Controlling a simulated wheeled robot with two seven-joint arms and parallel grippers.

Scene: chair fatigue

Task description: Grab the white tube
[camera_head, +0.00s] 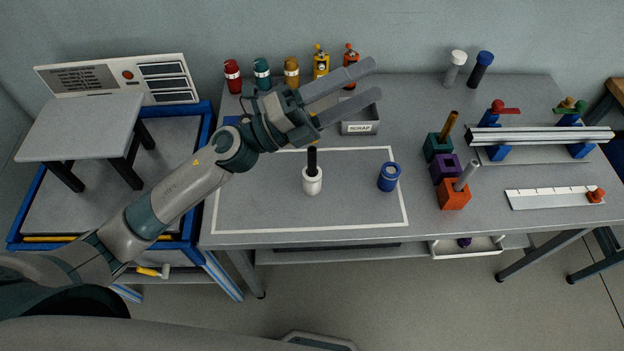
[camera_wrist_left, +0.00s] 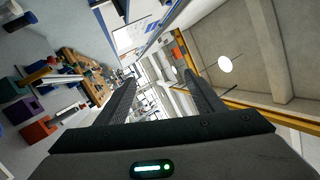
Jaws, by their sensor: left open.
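A short white tube (camera_head: 312,184) stands upright on the table inside a white outlined area, with a black rod (camera_head: 312,160) standing in its top. Another upright piece with a white cap and grey body (camera_head: 456,64) stands at the back of the table. My left gripper (camera_head: 375,80) is open and empty, raised above the table and pointing to the right, its fingers up and right of the short white tube. In the left wrist view both fingers (camera_wrist_left: 160,78) are apart with nothing between them; I cannot make out the white tube there. My right gripper is not in view.
A blue ring-shaped tube (camera_head: 388,177) stands right of the white tube. A scrap bin (camera_head: 360,124) sits behind them. Orange, purple and teal blocks (camera_head: 446,168) stand further right, two holding upright rods. Several bottles (camera_head: 291,72) line the back edge. The outlined area's front is clear.

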